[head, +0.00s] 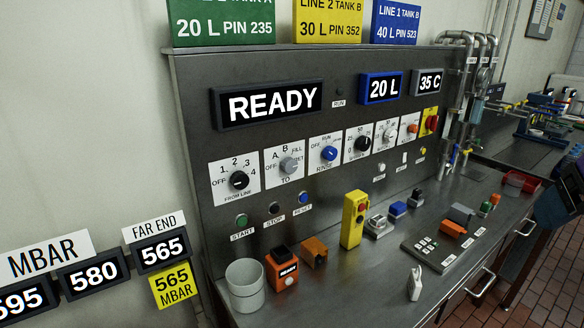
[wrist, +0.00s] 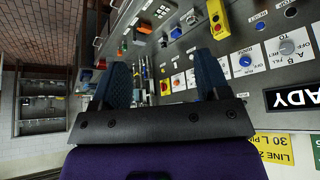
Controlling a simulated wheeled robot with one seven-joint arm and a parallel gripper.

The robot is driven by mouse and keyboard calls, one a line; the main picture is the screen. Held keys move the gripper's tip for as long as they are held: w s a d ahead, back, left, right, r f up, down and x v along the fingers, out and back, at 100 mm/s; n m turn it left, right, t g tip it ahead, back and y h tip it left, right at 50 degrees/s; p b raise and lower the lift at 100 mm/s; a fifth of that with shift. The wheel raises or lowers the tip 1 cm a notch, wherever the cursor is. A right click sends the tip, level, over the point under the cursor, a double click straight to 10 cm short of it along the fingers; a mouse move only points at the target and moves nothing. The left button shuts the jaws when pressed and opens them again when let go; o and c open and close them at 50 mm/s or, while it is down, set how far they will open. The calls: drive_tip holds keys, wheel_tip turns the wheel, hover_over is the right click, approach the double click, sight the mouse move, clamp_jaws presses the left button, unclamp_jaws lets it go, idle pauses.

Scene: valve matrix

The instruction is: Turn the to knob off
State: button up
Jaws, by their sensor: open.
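The TO knob (head: 288,165) is a grey knob on a white plate marked OFF, A, B and FILL, second from left in the panel's knob row. Which mark it points at is too small to tell. In the wrist view the TO knob (wrist: 288,47) shows at the upper right, with the picture turned. My gripper (wrist: 160,62) is open and empty, its two blue fingers apart. The knob lies to the right of both fingers in that view, not between them, and nothing touches it.
The black FROM LINE knob (head: 238,180) is to its left and the blue RINSE knob (head: 329,153) to its right. START, STOP and RESET buttons sit below. On the bench stand a grey cup (head: 245,286), an orange-black block (head: 282,268) and a yellow box (head: 354,219).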

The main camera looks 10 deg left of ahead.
drive_tip(key=w+a+f+m+t, duration=0.1)
drive_tip(key=w+a+f, duration=0.15)
drive_tip(key=w, duration=0.45)
drive_tip(key=w+a+f+m+t, duration=0.1)
drive_tip(key=w+a+m, duration=0.1)
drive_tip(key=w+a, duration=0.3)
drive_tip(key=m+t+y, duration=0.6)
drive_tip(key=m+y, duration=0.6)
drive_tip(key=m, duration=0.2)
approach(292, 167)
drive_tip(key=x, duration=1)
drive_tip(key=shift+a, duration=0.15)
drive_tip(key=c, duration=0.9)
